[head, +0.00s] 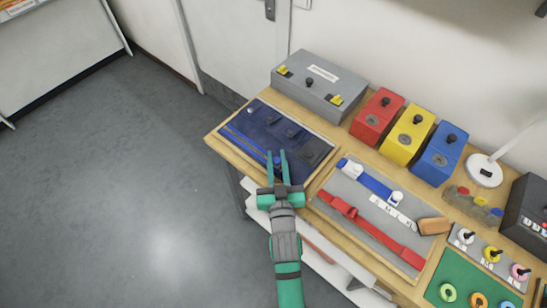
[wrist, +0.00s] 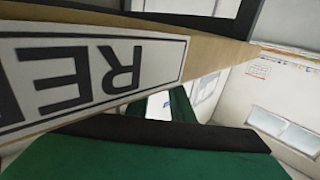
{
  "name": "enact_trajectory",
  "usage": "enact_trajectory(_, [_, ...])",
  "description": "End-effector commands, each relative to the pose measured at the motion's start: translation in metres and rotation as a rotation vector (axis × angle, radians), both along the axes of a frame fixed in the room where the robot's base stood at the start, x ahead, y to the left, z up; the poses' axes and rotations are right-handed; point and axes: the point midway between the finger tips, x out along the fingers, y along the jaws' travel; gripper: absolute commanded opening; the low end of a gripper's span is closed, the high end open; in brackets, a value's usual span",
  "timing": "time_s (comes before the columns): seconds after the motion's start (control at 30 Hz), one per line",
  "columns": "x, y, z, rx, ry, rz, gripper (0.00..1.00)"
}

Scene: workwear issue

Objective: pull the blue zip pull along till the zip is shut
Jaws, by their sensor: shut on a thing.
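A dark navy cloth panel (head: 262,128) lies on a board at the left end of the wooden bench. A blue zip line (head: 240,145) runs along its front side. My gripper (head: 277,155) reaches over the panel's front edge, with its two green fingers on either side of the small blue zip pull (head: 277,160). It is shut on the pull, which is mostly hidden between the fingers. How far the zip's two sides are joined is too small to tell.
A grey box (head: 315,85) stands behind the panel. Red (head: 378,115), yellow (head: 409,135) and blue (head: 440,152) boxes stand to its right. A grey board with straps (head: 345,185) lies right of my gripper. Open floor (head: 120,180) is at the left.

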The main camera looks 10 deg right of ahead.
Motion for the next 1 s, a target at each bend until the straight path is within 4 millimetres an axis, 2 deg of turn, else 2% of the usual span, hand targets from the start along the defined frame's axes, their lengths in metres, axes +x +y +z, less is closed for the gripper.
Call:
enact_trajectory(0.13, [-0.002, -0.003, -0.002, -0.001, 0.004, -0.004, 0.00])
enact_trajectory(0.17, [-0.002, -0.003, -0.002, -0.001, 0.004, -0.004, 0.28])
enact_trajectory(0.2, [-0.002, -0.003, -0.002, -0.001, 0.005, -0.004, 0.37])
enact_trajectory(0.5, [-0.001, -0.001, -0.001, -0.001, 0.003, -0.002, 0.38])
enact_trajectory(0.63, [-0.007, 0.000, -0.002, -0.001, 0.003, -0.002, 0.38])
enact_trajectory(0.77, [-0.022, 0.002, -0.002, 0.000, 0.004, -0.002, 0.38])
enact_trajectory(1.0, [-0.060, 0.008, -0.002, -0.001, 0.006, -0.003, 0.38])
